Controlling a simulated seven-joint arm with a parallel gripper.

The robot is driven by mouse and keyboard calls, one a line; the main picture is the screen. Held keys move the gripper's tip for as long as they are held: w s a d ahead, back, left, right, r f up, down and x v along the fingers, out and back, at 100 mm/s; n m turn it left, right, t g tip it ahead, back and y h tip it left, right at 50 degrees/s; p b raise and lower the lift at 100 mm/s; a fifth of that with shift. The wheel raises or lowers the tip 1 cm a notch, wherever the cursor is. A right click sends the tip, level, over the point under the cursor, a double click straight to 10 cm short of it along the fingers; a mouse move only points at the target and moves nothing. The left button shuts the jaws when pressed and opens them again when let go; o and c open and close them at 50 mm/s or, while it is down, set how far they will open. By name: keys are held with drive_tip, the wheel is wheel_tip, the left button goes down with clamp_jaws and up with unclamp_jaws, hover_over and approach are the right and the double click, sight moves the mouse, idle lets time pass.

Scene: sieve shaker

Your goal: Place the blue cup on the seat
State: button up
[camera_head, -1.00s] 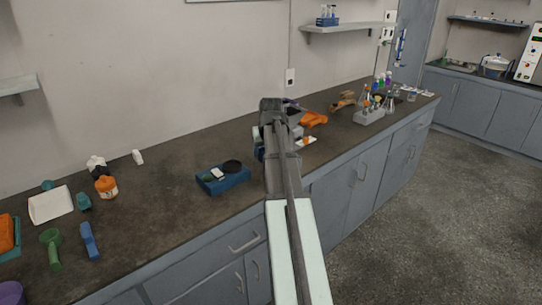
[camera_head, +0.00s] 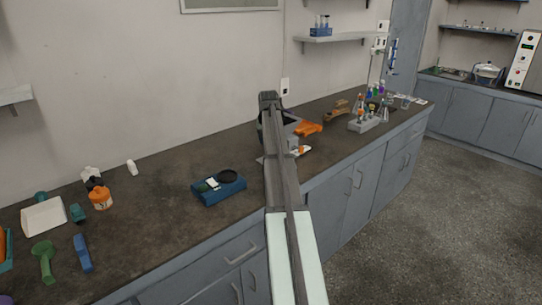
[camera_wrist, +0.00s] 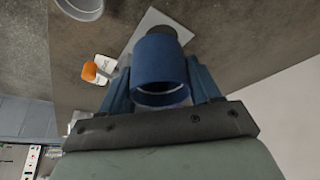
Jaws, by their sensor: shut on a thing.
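In the wrist view, my gripper (camera_wrist: 160,70) is shut on the blue cup (camera_wrist: 160,58), with one finger on each side of it. The cup's open rim faces the camera. Beyond the cup lies a grey plate (camera_wrist: 148,22) with a dark round part (camera_wrist: 178,31), which looks like the seat. The cup overlaps the round part in the picture; I cannot tell whether they touch. In the head view, my arm hides the gripper and the cup.
A grey ring-shaped thing (camera_wrist: 82,6) and an orange and white item (camera_wrist: 93,71) lie near the plate. In the head view, a blue device (camera_head: 219,189) stands left of my arm. An orange item (camera_head: 308,128) and a rack of glassware (camera_head: 366,124) stand to the right.

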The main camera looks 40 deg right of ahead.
wheel_tip(320, 180, down, 10)
drive_tip(key=shift+r, duration=0.25)
drive_tip(key=shift+w+d+f, duration=0.15)
drive_tip(key=shift+w+d, duration=0.8)
drive_tip(key=shift+w, duration=0.1)
drive_tip(key=shift+w+d, duration=0.6)
drive_tip(key=shift+d, duration=0.05)
drive_tip(key=shift+w+d+f, duration=0.25)
drive_tip(key=shift+w+d, duration=0.35)
drive_tip(key=shift+w+d+f, duration=0.2)
drive_tip(key=shift+w+d, duration=0.4)
drive_tip(key=shift+f, duration=0.15)
drive_tip(key=shift+f, duration=0.1)
drive_tip(key=o, duration=1.1)
